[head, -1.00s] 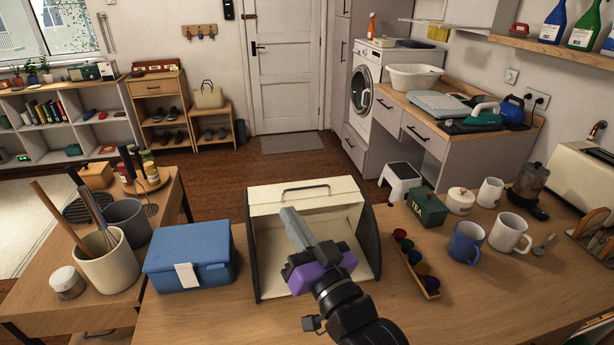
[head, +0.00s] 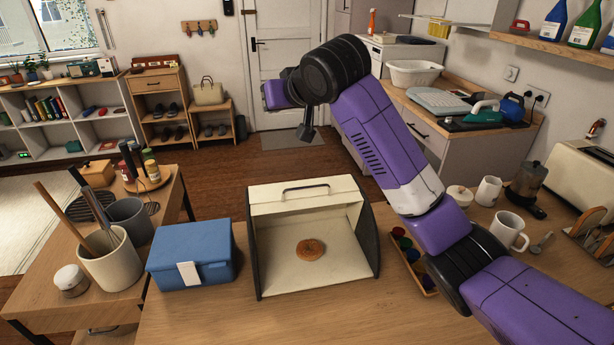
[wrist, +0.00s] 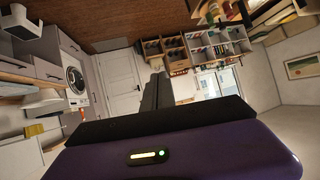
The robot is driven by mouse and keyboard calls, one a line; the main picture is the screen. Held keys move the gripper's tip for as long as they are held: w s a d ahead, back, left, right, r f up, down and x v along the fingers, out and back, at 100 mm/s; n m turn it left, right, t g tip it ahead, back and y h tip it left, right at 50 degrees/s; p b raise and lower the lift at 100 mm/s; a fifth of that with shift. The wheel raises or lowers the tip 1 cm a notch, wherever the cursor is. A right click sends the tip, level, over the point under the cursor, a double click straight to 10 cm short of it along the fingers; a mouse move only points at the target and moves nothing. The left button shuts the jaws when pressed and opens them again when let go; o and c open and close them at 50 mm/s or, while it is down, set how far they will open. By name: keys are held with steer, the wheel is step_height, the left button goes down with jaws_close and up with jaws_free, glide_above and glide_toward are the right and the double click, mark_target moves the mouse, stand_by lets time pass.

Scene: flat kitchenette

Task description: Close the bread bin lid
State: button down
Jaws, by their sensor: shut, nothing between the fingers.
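The bread bin (head: 258,262) stands on the wooden counter with its front open toward me. Its cream lid (head: 335,203) is raised at the top, with a dark bar handle (head: 305,188). A round brown bread or biscuit (head: 310,250) lies inside. My gripper (wrist: 155,92) shows in the wrist view with its dark fingers together and nothing between them.
A blue box (head: 190,255) stands close to the bin's left. A tray of coloured pods (head: 413,262) is close on the right, partly behind my arm. A white mug (head: 508,231) stands farther right. The counter in front of the bin is clear.

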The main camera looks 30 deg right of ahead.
steer(key=s+d+f+m+g+h, duration=0.2)
steer(key=s+d+f+m+g, duration=0.15)
steer(key=s+f+g, duration=0.35)
steer(key=p, duration=0.2)
glide_above(303, 199)
steer(key=w+d, duration=0.3)
steer(key=w, duration=0.1)
steer(key=shift+n+t, duration=0.4)
steer(key=shift+n, duration=0.05)
steer(key=f, duration=0.8)
steer(key=shift+s+a+f, duration=0.15)
steer(key=shift+a+f, duration=0.1)
steer(key=shift+f, duration=0.05)
steer(key=shift+s+f+p, duration=0.15)
steer(key=shift+f+p, duration=0.05)
steer(key=shift+p, duration=0.1)
steer(key=shift+s+a+f+p, duration=0.15)
steer(key=shift+s+a+p, duration=0.05)
steer(key=shift+s, duration=0.35)
steer(key=shift+s+a+f+p, duration=0.1)
steer(key=shift+s+a+p, duration=0.1)
steer(key=shift+s, duration=0.35)
steer(key=shift+s+a+f+p, duration=0.15)
steer(key=shift+s+a+p, duration=0.05)
steer(key=shift+s, duration=0.35)
steer(key=shift+f, duration=0.1)
